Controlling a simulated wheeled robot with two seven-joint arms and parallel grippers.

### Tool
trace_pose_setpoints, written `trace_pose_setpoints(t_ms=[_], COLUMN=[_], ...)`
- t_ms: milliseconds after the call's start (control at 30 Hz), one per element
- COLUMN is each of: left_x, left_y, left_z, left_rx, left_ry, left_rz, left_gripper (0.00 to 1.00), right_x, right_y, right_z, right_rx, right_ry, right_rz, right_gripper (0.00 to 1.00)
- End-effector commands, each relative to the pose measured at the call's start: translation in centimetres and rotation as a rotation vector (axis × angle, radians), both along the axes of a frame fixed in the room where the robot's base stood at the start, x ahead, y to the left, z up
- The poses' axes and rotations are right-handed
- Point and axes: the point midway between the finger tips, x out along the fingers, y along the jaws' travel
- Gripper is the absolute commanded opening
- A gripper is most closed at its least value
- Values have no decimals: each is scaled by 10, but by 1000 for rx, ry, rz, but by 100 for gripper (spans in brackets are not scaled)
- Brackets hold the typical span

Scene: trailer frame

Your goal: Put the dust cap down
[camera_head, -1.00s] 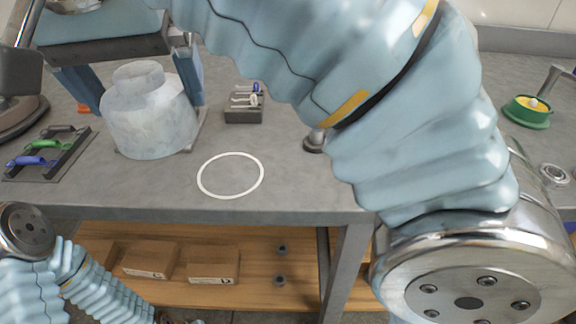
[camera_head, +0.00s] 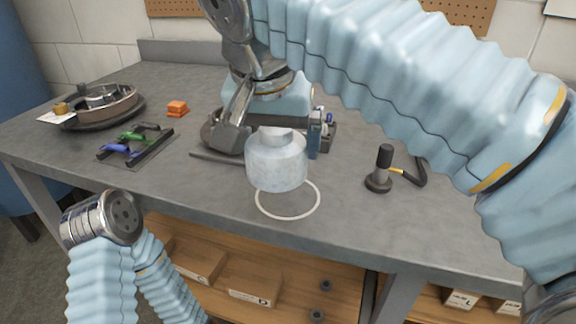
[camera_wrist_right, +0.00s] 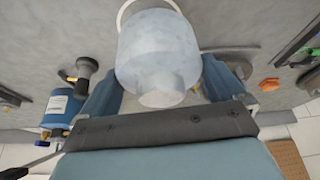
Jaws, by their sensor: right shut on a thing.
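The dust cap (camera_head: 276,165) is a pale grey, mottled metal cylinder with a narrower round top. My right gripper (camera_head: 274,138) reaches over it from behind and is shut on it. In the right wrist view the cap (camera_wrist_right: 157,50) sits between the two blue fingers of the gripper (camera_wrist_right: 160,82). A white ring outline (camera_head: 290,217) lies on the bench top, and the cap's lower edge covers its back part. I cannot tell whether the cap touches the bench. My left arm shows at lower left, but its gripper is out of view.
The grey workbench (camera_head: 240,209) is clear in front of the ring. A rack with green and blue handles (camera_head: 130,146), an orange block (camera_head: 177,108) and a round hub (camera_head: 100,101) stand left. A black-handled tool (camera_head: 381,168) stands right. Boxes (camera_head: 256,289) sit below.

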Motion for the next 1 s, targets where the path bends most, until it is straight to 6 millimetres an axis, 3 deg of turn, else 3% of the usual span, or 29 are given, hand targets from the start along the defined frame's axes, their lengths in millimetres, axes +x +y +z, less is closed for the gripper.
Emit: trace_pose_setpoints(t_ms=[100, 400, 567, 967, 1000], left_x=[0, 0, 0, 0, 0], left_y=[0, 0, 1, 1, 1], left_z=[-4, -8, -14, -17, -17], left_rx=[0, 1, 1, 2, 2], left_ry=[0, 0, 0, -1, 0], left_rz=[1, 1, 2, 3, 4], left_gripper=[43, 43, 43, 43, 43], right_x=[10, 26, 24, 25, 25], right_y=[-7, -18, -16, -16, -16], right_z=[-16, -39, -63, -70, -70], right_rx=[0, 0, -1, 0, 1], right_ry=[1, 2, 0, -1, 0], right_rz=[0, -2, 3, 1, 1], right_gripper=[65, 65, 65, 65, 98])
